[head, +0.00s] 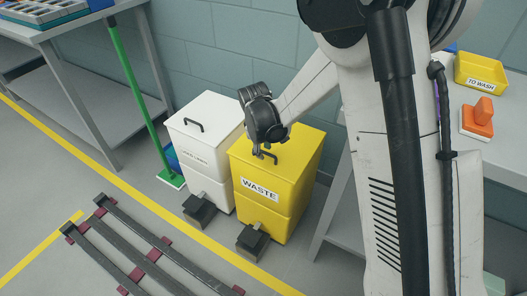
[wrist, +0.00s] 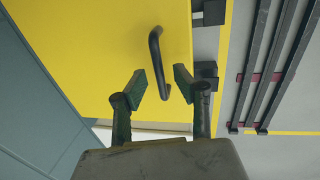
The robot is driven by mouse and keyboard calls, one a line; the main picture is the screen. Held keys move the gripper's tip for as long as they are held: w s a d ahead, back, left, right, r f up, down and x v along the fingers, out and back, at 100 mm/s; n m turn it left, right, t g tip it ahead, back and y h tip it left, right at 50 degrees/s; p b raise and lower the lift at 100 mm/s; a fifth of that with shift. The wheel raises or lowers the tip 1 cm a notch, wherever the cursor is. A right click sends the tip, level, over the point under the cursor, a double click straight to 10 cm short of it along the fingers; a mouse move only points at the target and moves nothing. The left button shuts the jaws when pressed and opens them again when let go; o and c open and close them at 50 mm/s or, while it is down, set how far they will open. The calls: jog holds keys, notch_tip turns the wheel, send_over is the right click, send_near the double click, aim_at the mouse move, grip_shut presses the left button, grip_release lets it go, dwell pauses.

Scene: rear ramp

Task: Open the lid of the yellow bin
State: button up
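The yellow bin (head: 277,185), labelled WASTE, stands against the wall with its lid (head: 290,155) closed. In the wrist view the yellow lid (wrist: 90,45) fills the upper left, with a black bar handle (wrist: 157,62) on it. My gripper (head: 262,150) is over the lid at the handle, and hides part of it in the head view. In the wrist view my gripper (wrist: 160,83) has its two fingers apart, one on each side of the handle's lower end. Nothing is clamped between them. I cannot tell whether a finger touches the handle.
A white bin (head: 205,150) stands close on the left. Black pedals (head: 252,240) jut from both bins' fronts. A green broom (head: 140,90) leans near a grey table (head: 60,25). Dark rails (head: 150,265) lie on the floor. A bench (head: 450,130) stands right.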

jog(key=shift+c, duration=0.5)
grip_shut()
